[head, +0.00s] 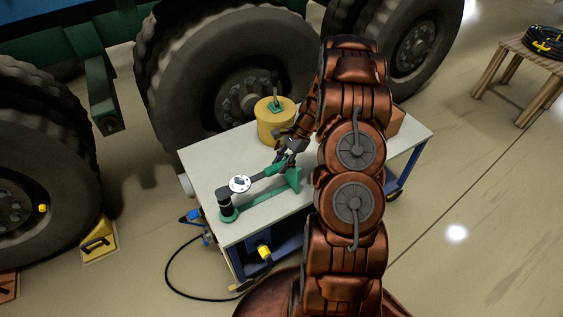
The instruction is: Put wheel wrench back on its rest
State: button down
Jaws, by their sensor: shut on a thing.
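The wheel wrench (259,175) has a dark bar, a round white dial and a black socket end at the left. It lies roughly level over the table top. My gripper (284,160) is shut on its right end, coming in from the upper right. The green rest (294,182) stands on the table under the wrench, with an upright bracket at the right and a round green foot at the left below the socket. The wrench lines up closely with the rest. Whether it touches the bracket, I cannot tell. My fingertips are small and partly hidden.
The white-topped cart (200,160) carries a yellow cylinder (276,125) with a green-based tool on top, behind my gripper. An orange-brown block (397,120) sits at the right, partly behind my arm. Large truck wheels (190,70) stand close behind. A black hose (168,275) lies on the floor.

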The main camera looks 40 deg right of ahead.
jog(key=c, duration=0.8)
grip_release()
jog(key=shift+r, duration=0.1)
jog(key=shift+r+p, duration=0.65)
jog(key=shift+r, duration=0.8)
jog(key=shift+r+p, duration=0.4)
jog(key=shift+r, duration=0.6)
jog(key=shift+r, duration=0.7)
jog(key=shift+r+p, duration=0.25)
jog(key=shift+p, duration=0.1)
jog(key=shift+r, duration=0.1)
jog(key=v, duration=1.1)
jog(key=shift+d+r, duration=0.2)
jog(key=shift+r, duration=0.15)
